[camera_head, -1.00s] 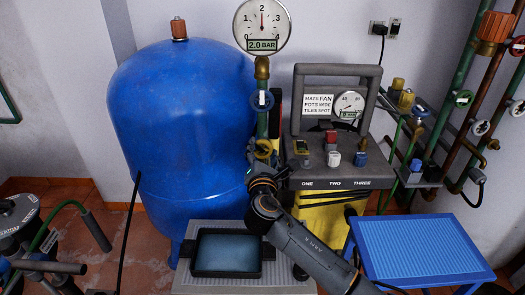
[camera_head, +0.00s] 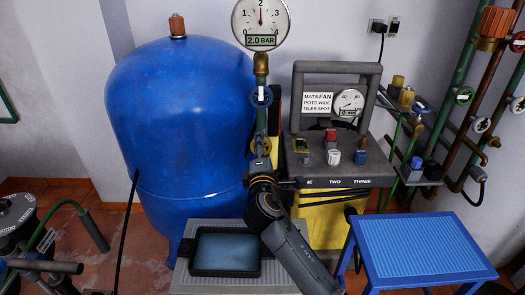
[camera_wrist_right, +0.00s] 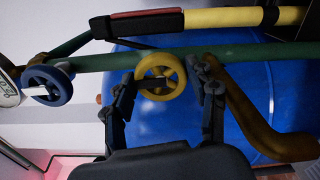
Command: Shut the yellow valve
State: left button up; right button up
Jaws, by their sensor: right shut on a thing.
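The yellow valve (camera_wrist_right: 158,66) is a small handwheel on a green pipe in front of the blue tank. In the right wrist view it sits between the two dark fingers of my right gripper (camera_wrist_right: 164,92). The gripper is shut on the wheel, with a finger at each side. In the head view my right gripper (camera_head: 261,165) is at the pipe below the blue handwheel (camera_head: 262,96) and mostly hides the yellow valve. I cannot tell how far the valve is turned.
A gauge (camera_head: 261,22) reading 2.0 BAR tops the pipe. The blue tank (camera_head: 180,120) stands close behind. A panel (camera_head: 345,178) with knobs is at right, beside a blue table (camera_head: 420,250). A tray (camera_head: 226,274) is below. Pipes with more handwheels line the right wall.

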jog(key=shift+f+m, duration=0.1)
jog(key=shift+m, duration=0.2)
jog(key=o, duration=1.1)
jog(key=shift+o, duration=0.2)
jog(key=shift+s, duration=0.1)
jog(key=s, duration=1.1)
jog(key=shift+s, duration=0.4)
